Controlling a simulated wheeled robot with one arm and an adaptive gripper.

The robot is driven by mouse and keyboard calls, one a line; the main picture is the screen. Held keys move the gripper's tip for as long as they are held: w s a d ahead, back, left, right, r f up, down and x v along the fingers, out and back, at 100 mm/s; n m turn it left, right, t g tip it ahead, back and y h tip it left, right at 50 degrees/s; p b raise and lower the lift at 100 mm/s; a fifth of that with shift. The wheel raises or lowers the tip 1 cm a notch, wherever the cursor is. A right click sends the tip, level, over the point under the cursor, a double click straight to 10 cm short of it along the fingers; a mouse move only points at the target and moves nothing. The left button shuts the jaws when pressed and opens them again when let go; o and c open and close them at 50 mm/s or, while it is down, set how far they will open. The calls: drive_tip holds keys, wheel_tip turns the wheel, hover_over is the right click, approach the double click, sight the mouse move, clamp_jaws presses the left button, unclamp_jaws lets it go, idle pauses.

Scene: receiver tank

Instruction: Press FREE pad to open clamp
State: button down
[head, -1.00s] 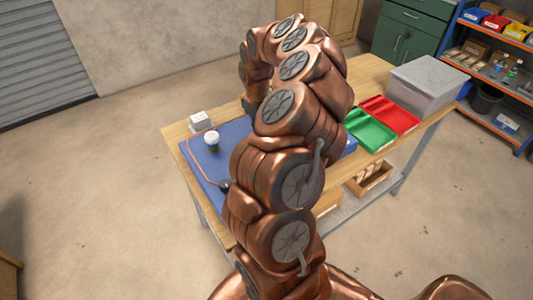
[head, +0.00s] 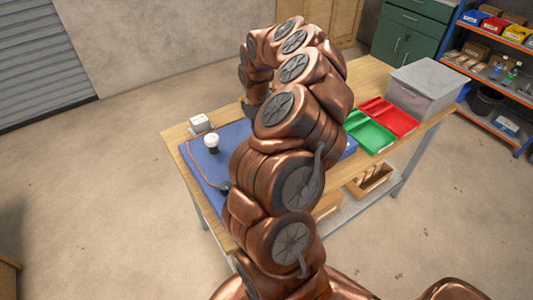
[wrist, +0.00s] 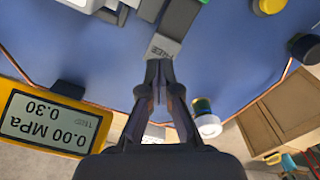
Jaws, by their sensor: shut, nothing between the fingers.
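The FREE pad (wrist: 163,49) is a grey block face near the top middle of the wrist view, its letters upside down and partly legible. My gripper (wrist: 160,85) is shut and empty, its fingertips just below the pad's lettered end in the picture. I cannot tell whether they touch it. Dark and light grey blocks adjoin the pad at the top edge; I cannot make out the clamp's jaws. In the head view my arm hides the gripper and the pad.
A yellow gauge (wrist: 45,122) reads 0.00 MPa and 0.30. A white-topped jar (head: 211,142) and a white box (head: 200,122) stand on the table's left. Green (head: 370,133) and red (head: 390,115) trays and a translucent bin (head: 428,85) occupy the right. A blue mat (wrist: 235,65) lies around the pad.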

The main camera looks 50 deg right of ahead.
drive_tip(key=shift+f+b, duration=1.45)
drive_tip(key=shift+f, duration=0.45)
drive_tip(key=shift+r, duration=0.1)
drive_tip(key=shift+r+p, duration=0.55)
drive_tip(key=shift+r, duration=2.95)
